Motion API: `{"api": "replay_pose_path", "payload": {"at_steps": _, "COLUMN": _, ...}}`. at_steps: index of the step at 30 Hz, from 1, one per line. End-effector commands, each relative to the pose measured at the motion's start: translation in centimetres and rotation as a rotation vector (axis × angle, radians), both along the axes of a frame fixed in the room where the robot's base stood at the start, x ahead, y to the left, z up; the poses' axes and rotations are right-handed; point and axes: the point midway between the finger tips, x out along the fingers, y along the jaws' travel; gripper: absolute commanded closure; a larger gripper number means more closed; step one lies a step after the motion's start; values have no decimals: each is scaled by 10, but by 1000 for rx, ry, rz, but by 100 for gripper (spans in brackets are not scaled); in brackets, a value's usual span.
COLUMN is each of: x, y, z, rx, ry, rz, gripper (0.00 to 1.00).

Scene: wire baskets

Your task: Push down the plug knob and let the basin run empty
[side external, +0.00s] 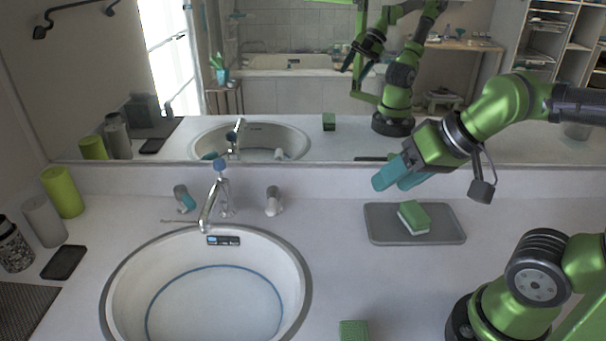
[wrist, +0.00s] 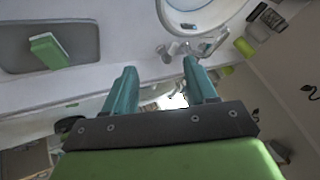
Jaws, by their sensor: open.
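The white round basin (side external: 120,290) is set in the counter at the left; a blue ring inside it looks like the edge of standing water. The chrome faucet (side external: 208,205) stands behind it, with a blue knob (side external: 220,164) on top, which looks raised. My gripper (side external: 391,183) is open and empty, in the air to the right of the faucet and clear of the knob. In the wrist view, the two teal fingers of my gripper (wrist: 160,68) are spread, with the basin (wrist: 168,22) and the faucet (wrist: 207,46) beyond them.
Two handles (side external: 183,198) (side external: 273,201) flank the faucet. A grey tray (side external: 380,233) with a green and white sponge (side external: 414,217) lies below my gripper. A green block (side external: 353,331) is at the front. A mirror (side external: 290,100) backs the counter. Cups (side external: 62,192) stand far left.

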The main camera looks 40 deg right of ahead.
Motion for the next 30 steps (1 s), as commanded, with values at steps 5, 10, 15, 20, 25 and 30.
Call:
{"api": "replay_pose_path", "payload": {"at_steps": 5, "x": 16, "y": 5, "z": -10, "rx": -3, "ry": 75, "rz": 23, "gripper": 43}}
{"api": "replay_pose_path", "payload": {"at_steps": 10, "x": 79, "y": 19, "z": 9, "rx": -45, "ry": 138, "rz": 89, "gripper": 43}}
{"api": "replay_pose_path", "payload": {"at_steps": 15, "x": 153, "y": 37, "z": 23, "rx": -107, "ry": 187, "rz": 159, "gripper": 43}}
{"api": "replay_pose_path", "payload": {"at_steps": 20, "x": 225, "y": 58, "z": 25, "rx": -176, "ry": 217, "rz": 218, "gripper": 43}}
{"api": "replay_pose_path", "payload": {"at_steps": 25, "x": 289, "y": 82, "z": 19, "rx": -253, "ry": 233, "rz": 262, "gripper": 43}}
{"api": "replay_pose_path", "payload": {"at_steps": 30, "x": 331, "y": 98, "z": 21, "rx": -312, "ry": 222, "rz": 277, "gripper": 43}}
